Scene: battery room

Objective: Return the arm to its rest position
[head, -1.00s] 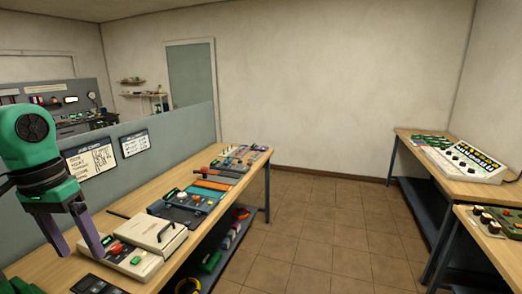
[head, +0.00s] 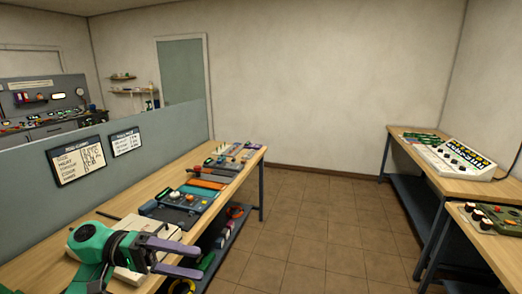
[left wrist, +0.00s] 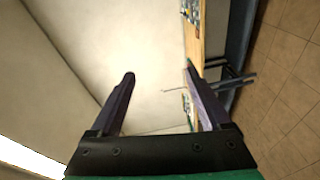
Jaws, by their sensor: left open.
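My left gripper (head: 200,261) is at the lower left of the head view, in front of the near part of the long wooden bench (head: 113,203). Its two purple fingers point to the right and are spread apart, with nothing between them. The left wrist view also shows the open left gripper (left wrist: 159,72), with wall behind its fingers. My green and black wrist hides much of a cream-coloured device (head: 137,226) on the bench. My right gripper is in neither view.
A blue-grey panel (head: 180,132) with two signs runs along the bench's back. Several devices, including a dark box with knobs (head: 178,209), stand farther along it. Another bench (head: 412,153) with a white console (head: 460,158) is at the right. The tiled floor (head: 310,220) between is clear.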

